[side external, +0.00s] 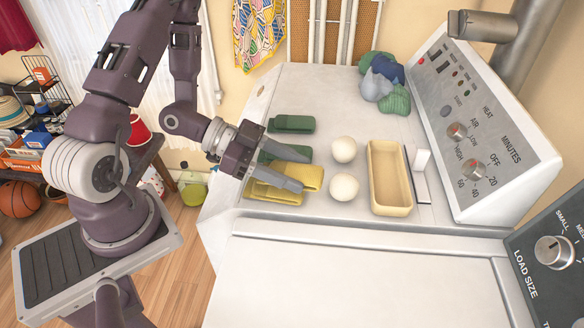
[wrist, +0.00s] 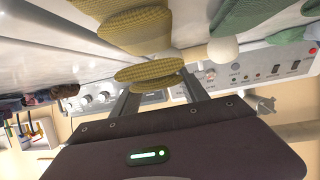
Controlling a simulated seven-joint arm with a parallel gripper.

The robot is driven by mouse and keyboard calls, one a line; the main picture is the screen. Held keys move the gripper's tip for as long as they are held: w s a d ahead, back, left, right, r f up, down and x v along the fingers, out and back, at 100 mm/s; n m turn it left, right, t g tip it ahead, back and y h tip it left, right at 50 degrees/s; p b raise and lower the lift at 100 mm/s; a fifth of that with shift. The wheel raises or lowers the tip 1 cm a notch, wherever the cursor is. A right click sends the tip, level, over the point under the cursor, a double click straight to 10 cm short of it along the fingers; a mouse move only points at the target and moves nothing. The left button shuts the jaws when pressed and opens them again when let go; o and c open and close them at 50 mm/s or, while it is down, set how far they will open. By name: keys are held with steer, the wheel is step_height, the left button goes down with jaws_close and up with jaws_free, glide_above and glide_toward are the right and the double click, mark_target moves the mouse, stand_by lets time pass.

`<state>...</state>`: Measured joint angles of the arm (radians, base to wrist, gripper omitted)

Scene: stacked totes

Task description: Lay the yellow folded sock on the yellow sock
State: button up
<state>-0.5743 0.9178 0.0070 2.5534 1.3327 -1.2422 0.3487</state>
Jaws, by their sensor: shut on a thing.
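My gripper (side external: 294,169) is shut on a yellow folded sock (side external: 311,177), low over the white machine top. In the wrist view, which is upside down, the held sock (wrist: 149,73) lies between the fingertips (wrist: 158,84). The other yellow sock (side external: 271,196) lies on the machine top under and beside my gripper, partly covered by a finger. In the wrist view this sock (wrist: 140,28) is close to the held one, on its lower side in the world. Whether the two touch, I cannot tell.
Two green socks, one (side external: 292,124) clear and one (side external: 265,156) partly behind my gripper, lie farther back. Two white balls (side external: 344,149) (side external: 344,187) sit right of my gripper. Beyond them are a cream tray (side external: 376,208), a sock pile (side external: 385,84) and the control panel (side external: 480,140).

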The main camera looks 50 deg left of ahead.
steer(key=shift+f, duration=0.2)
steer(key=shift+f, duration=0.35)
steer(key=o, duration=1.5)
steer(key=shift+c, duration=0.2)
